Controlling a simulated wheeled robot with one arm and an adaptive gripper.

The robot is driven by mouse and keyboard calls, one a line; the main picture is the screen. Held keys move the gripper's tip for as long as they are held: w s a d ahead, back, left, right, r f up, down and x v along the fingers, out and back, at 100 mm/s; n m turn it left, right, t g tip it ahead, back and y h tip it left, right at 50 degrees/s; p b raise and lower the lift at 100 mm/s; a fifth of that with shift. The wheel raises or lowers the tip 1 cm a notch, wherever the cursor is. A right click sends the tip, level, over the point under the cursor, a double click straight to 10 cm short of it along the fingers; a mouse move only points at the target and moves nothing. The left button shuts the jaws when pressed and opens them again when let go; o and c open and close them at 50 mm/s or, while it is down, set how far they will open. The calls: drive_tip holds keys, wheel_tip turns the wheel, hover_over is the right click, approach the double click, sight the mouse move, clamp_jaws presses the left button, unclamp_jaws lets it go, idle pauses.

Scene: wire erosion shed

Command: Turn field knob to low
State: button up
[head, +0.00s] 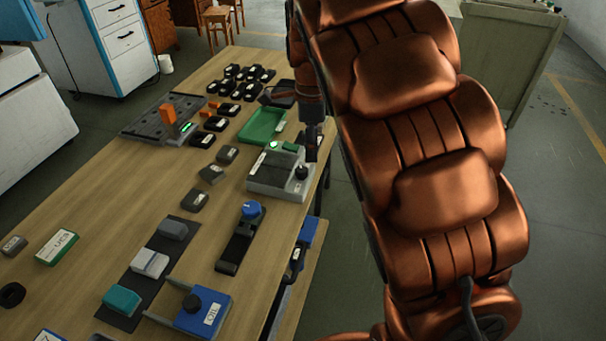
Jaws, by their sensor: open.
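A grey box (278,180) with a dark top plate and a lit green lamp stands at the table's right edge. A small black knob (303,172) sits on its right end; this looks like the field knob, but I cannot read its markings or setting. My gripper (312,153) points down just above and beside this knob, open and empty. I cannot tell whether a fingertip touches the knob. My copper-coloured arm fills the right side and hides what is behind it.
A green tray (263,126) lies behind the box, with several black blocks beyond. A blue knob on a black stand (240,240) and a blue OIL box (203,312) stand nearer. Bare wood (225,190) lies left of the box.

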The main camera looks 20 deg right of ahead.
sight(303, 169)
drive_tip(key=w, duration=0.1)
drive_tip(key=w+f+m, duration=0.1)
drive_tip(key=w+f, duration=0.1)
drive_tip(key=shift+a+m+b, duration=0.3)
drive_tip(key=shift+b, duration=0.05)
drive_tip(key=shift+w+a+f+m, duration=0.15)
drive_tip(key=shift+w+f+m, duration=0.25)
drive_tip(key=shift+f, duration=3.7)
clamp_jaws()
